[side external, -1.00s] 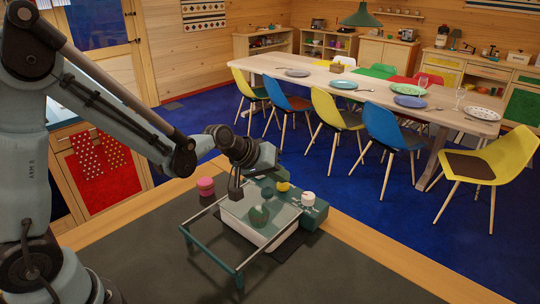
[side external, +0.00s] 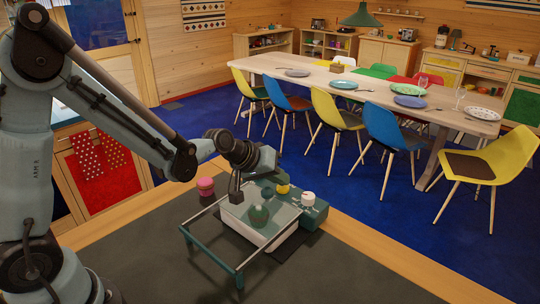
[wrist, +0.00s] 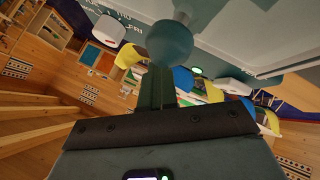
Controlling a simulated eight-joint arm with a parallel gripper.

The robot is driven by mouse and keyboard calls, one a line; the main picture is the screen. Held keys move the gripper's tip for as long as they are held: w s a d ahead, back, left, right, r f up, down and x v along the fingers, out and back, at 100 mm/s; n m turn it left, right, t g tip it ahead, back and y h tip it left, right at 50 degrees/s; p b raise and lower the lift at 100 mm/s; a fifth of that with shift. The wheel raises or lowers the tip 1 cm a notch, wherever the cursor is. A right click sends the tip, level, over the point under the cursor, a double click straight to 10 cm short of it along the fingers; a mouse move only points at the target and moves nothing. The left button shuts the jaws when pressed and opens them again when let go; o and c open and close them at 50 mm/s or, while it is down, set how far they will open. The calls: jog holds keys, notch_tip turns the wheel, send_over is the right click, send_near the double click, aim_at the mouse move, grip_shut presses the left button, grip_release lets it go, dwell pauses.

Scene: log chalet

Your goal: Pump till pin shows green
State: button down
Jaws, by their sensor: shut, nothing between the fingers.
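A teal device (side external: 313,215) with a pale tray (side external: 250,226) sits on the dark worktop. A clear panel on a teal frame (side external: 217,255) spans over the tray. A round green ball (side external: 259,215) shows at the tray; whether it is under the panel I cannot tell. A yellow part (side external: 283,189) and a white cap with a pinkish top (side external: 308,198) stand at the device's back. My gripper (side external: 236,197) is shut and empty, pointing down over the tray's back left. In the wrist view a teal ball on a stem (wrist: 170,43) lies just beyond my fingertips (wrist: 157,85). A small green spot (wrist: 196,71) shows near it.
A pink round container (side external: 205,186) stands left of the device on the worktop (side external: 130,262). The worktop's front is clear. Beyond its wooden edge are a laid dining table (side external: 430,106) and several coloured chairs.

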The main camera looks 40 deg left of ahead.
aim_at(279, 188)
jog(key=shift+r, duration=1.25)
jog(key=shift+r, duration=2.5)
jog(key=s+a+m+g+y, duration=0.1)
jog(key=s+m, duration=0.4)
jog(key=s, duration=1.3)
jog(key=shift+s+a+g+y, duration=0.25)
jog(key=shift+a+g+y, duration=0.15)
jog(key=shift+a+y, duration=0.65)
jog(key=shift+a, duration=0.15)
